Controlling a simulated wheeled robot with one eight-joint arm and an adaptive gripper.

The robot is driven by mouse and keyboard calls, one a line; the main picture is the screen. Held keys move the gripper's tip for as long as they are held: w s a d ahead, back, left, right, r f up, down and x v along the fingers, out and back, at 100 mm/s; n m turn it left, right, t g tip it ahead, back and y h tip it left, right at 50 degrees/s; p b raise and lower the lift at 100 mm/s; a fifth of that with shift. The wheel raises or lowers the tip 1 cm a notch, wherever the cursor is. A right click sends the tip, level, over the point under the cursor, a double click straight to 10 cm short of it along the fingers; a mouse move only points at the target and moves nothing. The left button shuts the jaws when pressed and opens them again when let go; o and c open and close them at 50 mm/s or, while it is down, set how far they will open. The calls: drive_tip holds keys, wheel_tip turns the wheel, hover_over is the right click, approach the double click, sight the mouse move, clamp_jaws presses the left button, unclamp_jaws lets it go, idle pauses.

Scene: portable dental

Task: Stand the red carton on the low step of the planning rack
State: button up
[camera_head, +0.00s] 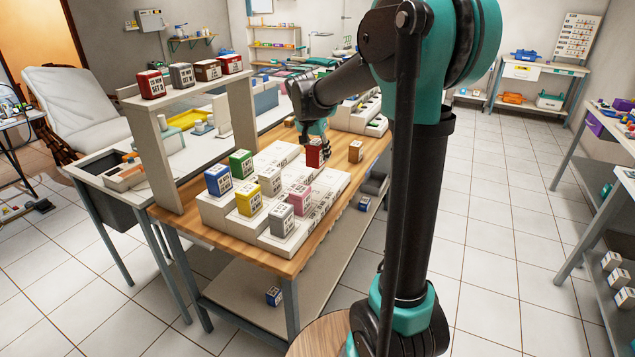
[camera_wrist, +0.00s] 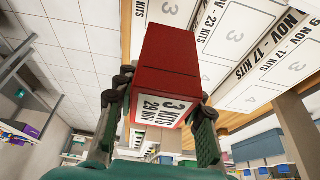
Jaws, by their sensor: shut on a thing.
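The red carton (camera_head: 317,156) is in my gripper (camera_head: 313,139), at the far end of the white planning rack (camera_head: 325,188) on the wooden table. In the wrist view, the shut fingers (camera_wrist: 164,98) grip the red carton (camera_wrist: 168,60) from both sides, and its white label reading "3 KITS" faces the camera. The rack's labelled steps (camera_wrist: 233,30) show behind it, with "NOV" dates. I cannot tell whether the carton touches the rack. Blue (camera_head: 218,180), green (camera_head: 241,164), yellow (camera_head: 249,199), grey (camera_head: 282,220) and pink (camera_head: 299,199) cartons stand on the rack.
A brown carton (camera_head: 356,151) stands on the wooden tabletop (camera_head: 345,196), just right of the held carton. A raised shelf (camera_head: 190,90) at the table's left bears several red, grey and brown cartons. Small blue-labelled cartons lie lower, one on the undershelf (camera_head: 240,290).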

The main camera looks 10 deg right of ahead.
wheel_tip(320, 180, down, 11)
idle(0.4)
drive_tip(key=o, duration=0.9)
drive_tip(key=shift+f, duration=0.1)
